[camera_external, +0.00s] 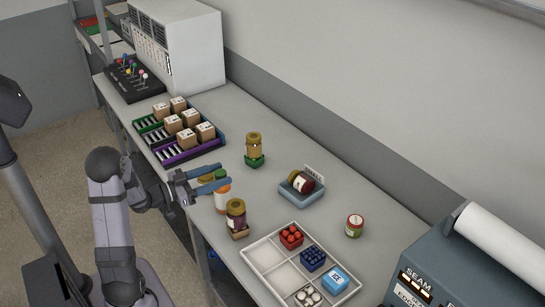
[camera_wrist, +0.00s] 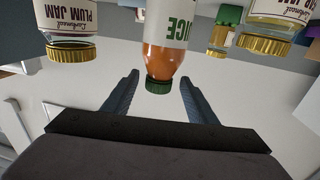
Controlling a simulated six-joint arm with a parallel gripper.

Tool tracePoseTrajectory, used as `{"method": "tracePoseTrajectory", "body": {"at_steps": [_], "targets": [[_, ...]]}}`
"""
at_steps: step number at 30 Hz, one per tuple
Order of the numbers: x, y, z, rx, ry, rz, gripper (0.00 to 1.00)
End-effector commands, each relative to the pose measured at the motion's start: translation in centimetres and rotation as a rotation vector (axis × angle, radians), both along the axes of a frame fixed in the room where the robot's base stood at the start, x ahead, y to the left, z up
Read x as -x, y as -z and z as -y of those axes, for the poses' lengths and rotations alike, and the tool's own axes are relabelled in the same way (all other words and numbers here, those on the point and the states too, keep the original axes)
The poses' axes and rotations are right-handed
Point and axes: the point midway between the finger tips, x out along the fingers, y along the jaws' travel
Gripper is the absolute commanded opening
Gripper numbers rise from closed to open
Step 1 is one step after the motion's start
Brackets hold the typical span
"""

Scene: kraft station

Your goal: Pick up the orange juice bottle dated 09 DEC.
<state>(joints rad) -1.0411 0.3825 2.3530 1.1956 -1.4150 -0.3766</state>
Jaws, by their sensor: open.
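The orange juice bottle (camera_external: 223,197) stands upright near the front edge of the counter, with a white label and a green cap. My gripper (camera_external: 226,174) is open and empty, its two blue fingers on either side of the bottle's top. In the wrist view the bottle (camera_wrist: 164,60) appears upside down, and its green cap lies between the tips of my gripper (camera_wrist: 159,80), with gaps on both sides. The label shows part of the word "JUICE". No date is readable in either view.
A plum jam jar (camera_wrist: 70,28) with a gold lid stands close beside the bottle; the outside view shows a dark jar (camera_external: 236,216) on a wooden block. Another jar (camera_external: 254,146) sits on a green stand. A blue tray (camera_external: 301,196) and white compartment tray (camera_external: 250,255) lie to the right.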

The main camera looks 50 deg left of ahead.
Motion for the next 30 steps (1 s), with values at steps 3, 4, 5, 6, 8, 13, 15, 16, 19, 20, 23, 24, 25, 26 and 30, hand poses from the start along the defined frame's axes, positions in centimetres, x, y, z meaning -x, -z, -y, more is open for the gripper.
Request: {"method": "tracePoseTrajectory", "body": {"at_steps": [3, 4, 5, 6, 8, 13, 15, 16, 19, 20, 23, 24, 25, 26, 30], "targets": [[-0.9, -0.3, 0.3, 0.0, 0.004, -0.001, 0.53], [-1.3, -0.4, 0.4, 0.0, 0.004, -0.001, 0.53], [-1.7, -0.5, 0.5, 0.0, 0.005, -0.001, 0.53], [-2.2, -0.7, 0.5, 0.0, 0.005, -0.001, 0.53], [-2.9, -0.8, 0.7, 0.001, 0.005, -0.001, 0.53], [-4.6, -0.6, 0.8, 0.001, 0.003, -0.001, 0.53], [-4.9, -0.6, 0.8, 0.0, 0.002, -0.001, 0.53], [-5.0, -0.5, 0.8, 0.0, 0.001, -0.001, 0.53], [-5.0, -0.5, 0.8, 0.0, 0.0, -0.001, 0.53], [-5.0, -0.5, 0.8, 0.0, 0.0, -0.001, 0.53], [-5.0, -0.5, 0.8, 0.0, 0.0, -0.001, 0.5], [-5.0, -0.5, 0.8, 0.0, 0.0, -0.001, 0.41], [-5.0, -0.5, 0.8, 0.0, 0.0, -0.001, 0.33], [-5.0, -0.5, 0.8, 0.0, 0.0, -0.001, 0.26], [-5.0, -0.5, 0.8, 0.0, 0.0, -0.001, 0.0]]}}
